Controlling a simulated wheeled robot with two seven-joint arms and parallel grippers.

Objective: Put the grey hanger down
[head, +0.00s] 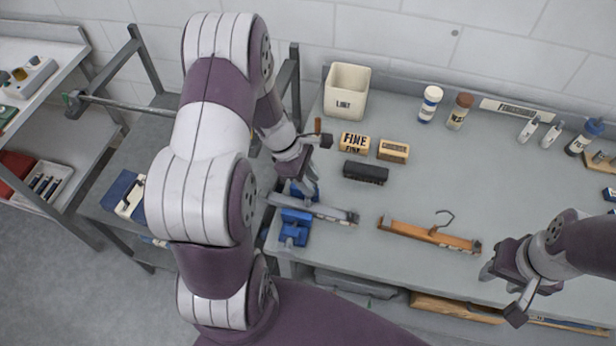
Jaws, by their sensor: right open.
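The grey hanger (332,212) is a long bar lying slantwise near the front left of the grey bench. It crosses between two parts of a blue fixture (294,232); I cannot tell whether it rests on them. My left gripper (316,162) is just behind the hanger, with one finger close to the blue fixture. Its grip is unclear at this size, and no hook of the grey hanger is visible. An orange wooden hanger (428,235) with a dark wire hook lies to the right. My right gripper (501,292) is open and empty near the front edge, right of the orange hanger.
Behind are a white LINT bin (346,92), a FINE block (354,142), a tan block (393,151) and a dark brush (365,172). Several bottles stand along the back. A grey rack (110,103) stands at left.

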